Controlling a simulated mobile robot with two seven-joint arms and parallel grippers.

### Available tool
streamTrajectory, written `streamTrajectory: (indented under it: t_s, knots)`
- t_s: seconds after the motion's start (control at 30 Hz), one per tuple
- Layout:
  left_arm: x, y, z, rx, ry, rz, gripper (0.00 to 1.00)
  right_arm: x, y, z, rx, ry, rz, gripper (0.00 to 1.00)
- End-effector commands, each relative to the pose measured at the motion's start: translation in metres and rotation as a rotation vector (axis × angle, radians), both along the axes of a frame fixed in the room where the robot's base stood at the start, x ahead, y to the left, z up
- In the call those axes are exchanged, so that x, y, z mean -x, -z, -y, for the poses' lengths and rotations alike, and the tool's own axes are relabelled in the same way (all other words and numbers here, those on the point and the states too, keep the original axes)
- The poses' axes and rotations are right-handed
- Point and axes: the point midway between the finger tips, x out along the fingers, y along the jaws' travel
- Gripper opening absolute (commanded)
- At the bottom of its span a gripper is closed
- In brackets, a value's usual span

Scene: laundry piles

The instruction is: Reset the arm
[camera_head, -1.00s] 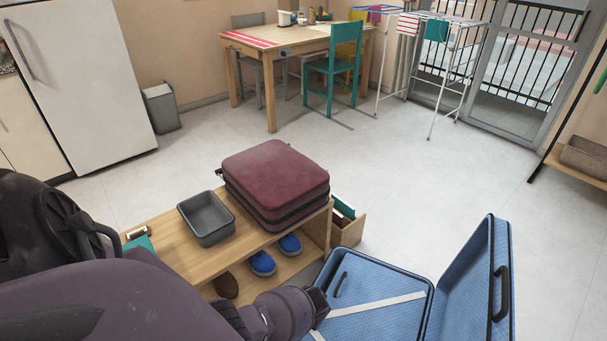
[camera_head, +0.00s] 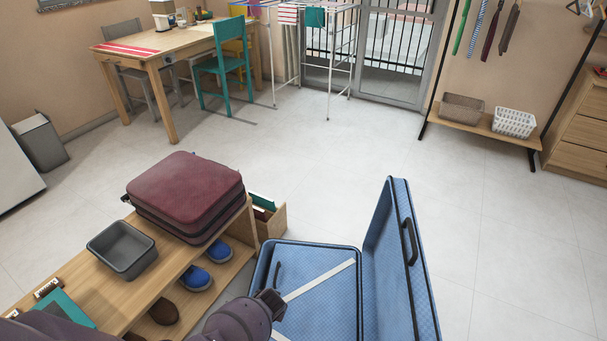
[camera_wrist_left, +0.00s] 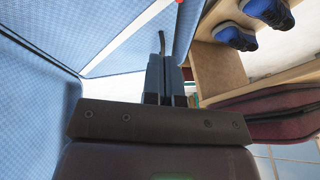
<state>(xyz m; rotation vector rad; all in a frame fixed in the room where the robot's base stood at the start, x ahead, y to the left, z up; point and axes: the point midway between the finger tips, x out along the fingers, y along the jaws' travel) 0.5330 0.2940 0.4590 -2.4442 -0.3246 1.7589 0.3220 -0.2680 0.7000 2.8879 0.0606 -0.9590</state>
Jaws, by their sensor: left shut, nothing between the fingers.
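My left gripper (camera_wrist_left: 165,80) shows in the left wrist view, shut and empty, with its fingers together. In the head view my left arm comes in from the lower left and its wrist is over the near left edge of the open blue suitcase (camera_head: 402,290). The fingers are hard to make out there. The suitcase's blue lining (camera_wrist_left: 50,95) and a white strap (camera_wrist_left: 130,38) also show in the left wrist view. My right gripper is not in view.
A wooden bench (camera_head: 95,285) beside the suitcase bears a maroon suitcase (camera_head: 185,190) and a grey bin (camera_head: 122,250). Blue shoes (camera_head: 195,278) stand on its lower shelf. A table (camera_head: 165,52), chairs and a drying rack stand farther back. The middle floor is clear.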

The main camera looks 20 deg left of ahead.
Motion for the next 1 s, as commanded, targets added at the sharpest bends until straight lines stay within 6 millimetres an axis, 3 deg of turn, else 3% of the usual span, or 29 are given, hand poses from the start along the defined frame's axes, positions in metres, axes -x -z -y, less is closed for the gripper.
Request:
streamTrajectory:
  t_s: [0.27, 0.37, 0.5, 0.6, 0.77, 1.0]
  knots:
    - [-0.005, -0.002, 0.002, -0.006, 0.059, 0.01, 0.0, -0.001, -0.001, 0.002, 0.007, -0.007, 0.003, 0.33]
    - [-0.033, -0.024, 0.013, 0.01, 0.117, 0.094, 0.0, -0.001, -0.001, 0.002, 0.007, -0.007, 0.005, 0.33]
    - [-0.076, -0.073, 0.033, 0.032, 0.196, 0.25, 0.0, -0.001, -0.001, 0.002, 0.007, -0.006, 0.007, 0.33]
    - [-0.088, -0.108, 0.042, 0.046, 0.246, 0.356, 0.0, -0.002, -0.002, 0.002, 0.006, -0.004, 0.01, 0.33]
    - [-0.082, -0.16, 0.051, 0.062, 0.304, 0.509, 0.0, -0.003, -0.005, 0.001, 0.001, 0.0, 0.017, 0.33]
    - [-0.029, -0.227, 0.054, 0.079, 0.354, 0.685, 0.0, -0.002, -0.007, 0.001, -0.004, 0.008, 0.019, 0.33]
